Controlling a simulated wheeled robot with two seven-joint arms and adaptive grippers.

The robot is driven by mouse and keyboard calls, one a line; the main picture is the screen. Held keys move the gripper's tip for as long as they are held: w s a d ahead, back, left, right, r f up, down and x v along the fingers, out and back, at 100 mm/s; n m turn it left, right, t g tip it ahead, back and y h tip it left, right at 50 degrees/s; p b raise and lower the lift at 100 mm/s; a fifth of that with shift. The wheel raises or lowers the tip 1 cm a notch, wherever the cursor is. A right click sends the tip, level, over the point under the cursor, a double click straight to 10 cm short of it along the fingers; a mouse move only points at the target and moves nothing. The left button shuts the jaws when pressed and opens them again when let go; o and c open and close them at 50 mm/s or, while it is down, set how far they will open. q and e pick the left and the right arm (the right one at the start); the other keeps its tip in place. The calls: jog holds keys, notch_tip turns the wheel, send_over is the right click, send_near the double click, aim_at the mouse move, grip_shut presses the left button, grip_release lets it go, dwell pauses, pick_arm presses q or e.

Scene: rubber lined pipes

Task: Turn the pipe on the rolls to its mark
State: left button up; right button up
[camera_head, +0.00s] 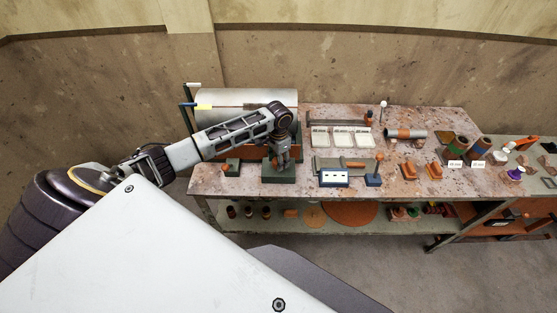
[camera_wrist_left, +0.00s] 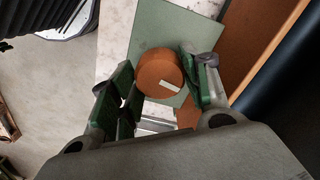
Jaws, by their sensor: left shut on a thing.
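The large grey pipe (camera_head: 225,98) lies at the back left of the table in the head view, partly hidden by my left arm. My left gripper (camera_head: 280,162) is low in front of the pipe, over a dark green block (camera_head: 279,178). In the left wrist view my left gripper (camera_wrist_left: 161,82) is shut on a round orange-brown knob (camera_wrist_left: 155,68) with a white mark. The knob stands over a green plate (camera_wrist_left: 145,32). My right gripper is not in view.
A thin post (camera_head: 383,112) rises at the back. Several small parts lie on the lower shelf (camera_head: 275,225).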

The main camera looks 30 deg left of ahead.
pick_arm(q)
jog(key=o, duration=1)
jog(key=shift+r, duration=0.2)
notch_tip(320, 180, up, 12)
jog(key=shift+f, duration=0.15)
dwell(0.5)
